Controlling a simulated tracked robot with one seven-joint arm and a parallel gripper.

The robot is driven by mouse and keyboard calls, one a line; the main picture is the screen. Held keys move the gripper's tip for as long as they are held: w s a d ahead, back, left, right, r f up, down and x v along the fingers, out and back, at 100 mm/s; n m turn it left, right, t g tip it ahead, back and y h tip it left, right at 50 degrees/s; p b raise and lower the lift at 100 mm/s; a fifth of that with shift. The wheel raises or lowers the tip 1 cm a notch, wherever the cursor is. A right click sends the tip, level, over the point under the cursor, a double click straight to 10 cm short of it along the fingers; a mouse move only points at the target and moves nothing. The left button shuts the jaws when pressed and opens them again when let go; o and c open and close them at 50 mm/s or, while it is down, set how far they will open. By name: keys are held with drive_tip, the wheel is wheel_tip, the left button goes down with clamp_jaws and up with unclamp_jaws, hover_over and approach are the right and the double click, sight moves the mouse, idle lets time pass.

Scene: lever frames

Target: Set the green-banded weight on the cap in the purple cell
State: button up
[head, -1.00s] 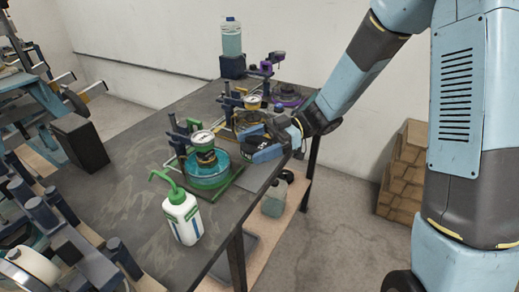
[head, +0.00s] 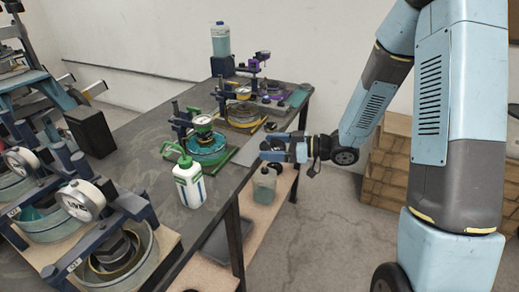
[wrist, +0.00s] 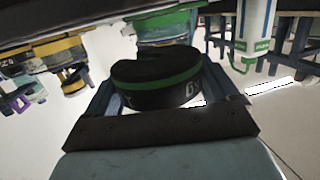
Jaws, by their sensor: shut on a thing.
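The green-banded weight, a black disc with a green stripe (wrist: 158,88), is between the fingers of my gripper (wrist: 168,98) in the wrist view. In the head view my gripper (head: 272,150) is shut on it, just off the table's right edge beside the green cell. The weight is mostly hidden there by the fingers. The purple cell (head: 273,98) is at the far end of the table, with a purple-marked lever frame over it. It is small, and I cannot make out its cap clearly. Purple parts also show at the left of the wrist view.
The green cell (head: 208,155) and yellow cell (head: 245,116) stand nearer along the table (head: 130,160). A white squeeze bottle (head: 188,185) is in front of the green cell. More lever frames with gauges (head: 80,202) fill the left.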

drive_tip(key=w+d+f+m+t+h, duration=0.7)
drive_tip(key=w+d+m+h, duration=0.1)
drive_tip(key=d, duration=0.3)
drive_tip(key=w+d+f+m+t+h, duration=0.6)
drive_tip(key=w+d+f+m+h, duration=0.2)
drive_tip(key=d, duration=0.4)
drive_tip(key=shift+w+d+t, duration=0.15)
drive_tip(key=shift+w+t, duration=0.15)
drive_tip(key=shift+t, duration=0.1)
